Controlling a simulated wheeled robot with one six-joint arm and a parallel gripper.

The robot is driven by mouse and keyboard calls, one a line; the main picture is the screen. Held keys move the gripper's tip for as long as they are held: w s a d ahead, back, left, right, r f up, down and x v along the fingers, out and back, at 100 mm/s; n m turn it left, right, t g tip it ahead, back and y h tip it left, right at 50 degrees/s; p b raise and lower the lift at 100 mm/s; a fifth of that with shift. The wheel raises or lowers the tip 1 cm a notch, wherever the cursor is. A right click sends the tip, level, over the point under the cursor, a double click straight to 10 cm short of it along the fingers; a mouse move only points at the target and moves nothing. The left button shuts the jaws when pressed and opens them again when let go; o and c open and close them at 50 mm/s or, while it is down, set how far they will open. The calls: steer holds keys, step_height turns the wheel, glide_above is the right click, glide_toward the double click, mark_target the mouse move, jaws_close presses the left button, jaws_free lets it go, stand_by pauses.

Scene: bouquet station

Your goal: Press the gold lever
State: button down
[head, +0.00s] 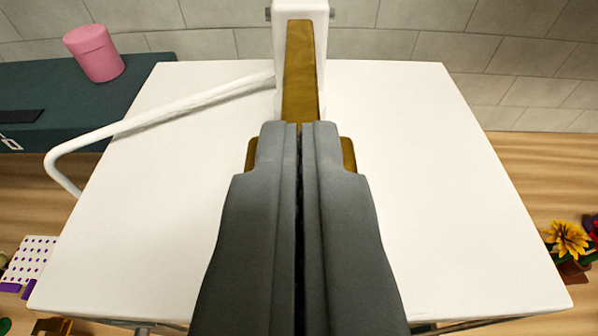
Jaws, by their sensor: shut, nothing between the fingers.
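The gold lever (301,75) is a long flat bar that runs from a white upright housing (301,10) at the back toward me. Its wider near end shows on both sides of my fingers. My gripper (299,128) is shut and empty, with its fingertips over the lever's near part and hiding much of that end. I cannot tell whether the fingertips touch the lever or hover above it.
The lever stands over a white tabletop (440,200). A bent white tube (170,108) reaches left from the housing. A pink canister (95,55) stands on a dark counter (60,85) at the left. A yellow flower (567,240) shows at the right, beyond the table edge.

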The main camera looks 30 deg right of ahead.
steer(key=shift+f, duration=0.1)
step_height(320, 180, down, 5)
steer(key=shift+r, duration=0.1)
steer(key=shift+f, duration=0.75)
steer(key=shift+s+a+r, duration=0.1)
steer(key=shift+r, duration=0.4)
steer(key=r, duration=0.2)
steer(key=s+r, duration=0.1)
steer(key=shift+a+r, duration=0.3)
steer(key=s+a, duration=0.5)
steer(key=s, duration=0.3)
steer(key=shift+s+a, duration=0.2)
steer(key=shift+a, duration=0.1)
